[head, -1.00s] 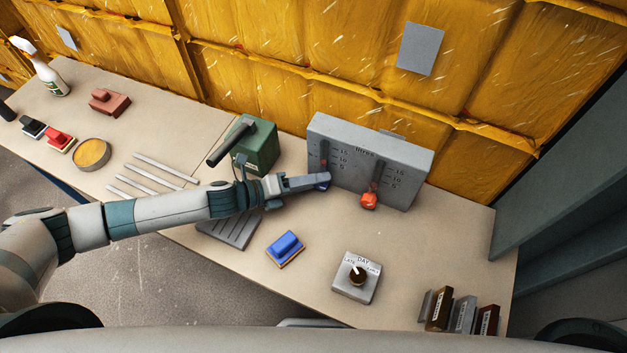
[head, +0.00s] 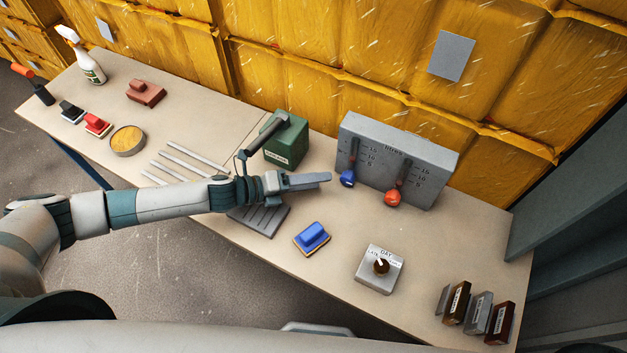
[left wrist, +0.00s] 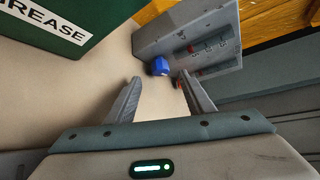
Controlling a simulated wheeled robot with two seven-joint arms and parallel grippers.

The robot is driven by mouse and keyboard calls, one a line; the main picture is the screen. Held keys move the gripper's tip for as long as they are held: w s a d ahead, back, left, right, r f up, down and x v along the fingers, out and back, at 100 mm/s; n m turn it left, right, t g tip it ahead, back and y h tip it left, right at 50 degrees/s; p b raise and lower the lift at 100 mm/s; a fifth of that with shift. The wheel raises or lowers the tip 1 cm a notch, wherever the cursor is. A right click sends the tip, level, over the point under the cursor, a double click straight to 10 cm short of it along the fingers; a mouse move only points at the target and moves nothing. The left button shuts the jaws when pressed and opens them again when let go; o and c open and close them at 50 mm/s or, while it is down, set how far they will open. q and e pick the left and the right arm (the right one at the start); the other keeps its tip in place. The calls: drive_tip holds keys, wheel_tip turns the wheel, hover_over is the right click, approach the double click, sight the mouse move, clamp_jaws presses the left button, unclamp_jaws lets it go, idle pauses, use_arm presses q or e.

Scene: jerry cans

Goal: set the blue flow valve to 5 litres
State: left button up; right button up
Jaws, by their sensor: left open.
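The grey litres panel (head: 420,150) stands upright at the back of the bench, with two slots marked 15, 10 and 5. The blue valve knob (head: 348,178) is low on the left slot, near the 5 mark; I cannot tell its exact reading. The red knob (head: 393,198) is low on the right slot. My left gripper (head: 326,178) is open and empty, a little left of the blue knob and apart from it. In the left wrist view the blue knob (left wrist: 159,66) shows beyond the gap between the fingers (left wrist: 160,78). My right gripper is not in view.
A green grease box (head: 288,143) with a dark lever stands behind my left wrist. A blue-handled block (head: 312,238) and a DAY dial box (head: 380,270) are in front. Small labelled blocks (head: 478,312) stand at the right end. Bench around the dial is clear.

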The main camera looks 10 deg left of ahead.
use_arm(q)
drive_tip(key=shift+w+d+r, duration=0.1)
drive_tip(key=shift+r, duration=0.25)
